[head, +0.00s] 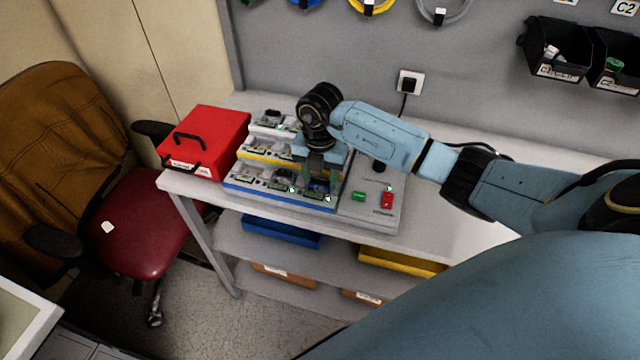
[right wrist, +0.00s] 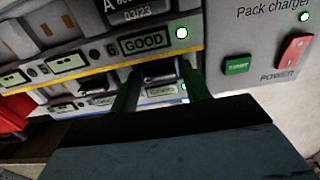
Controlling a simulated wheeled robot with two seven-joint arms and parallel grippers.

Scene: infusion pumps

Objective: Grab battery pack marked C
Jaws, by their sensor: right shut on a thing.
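The stepped pack charger (head: 234,187) stands on the workbench, with white-, yellow- and blue-edged rows holding several packs. My right gripper (head: 320,190) reaches down over the right end of its front, blue-edged row. In the right wrist view its two green fingers (right wrist: 160,95) are shut on a dark battery pack (right wrist: 158,74) in that row. The fingers and wrist hide much of this pack, and I cannot read its letter. A pack marked A (right wrist: 125,8) sits on the row behind, above a lit GOOD display. My left gripper is not in view.
A red case (head: 222,125) stands left of the charger. The charger's right panel has a green START button (head: 358,196) and a red power switch (head: 387,200). Blue (head: 280,232) and yellow (head: 400,262) bins sit below. A chair (head: 140,235) stands left; the bench is clear at right.

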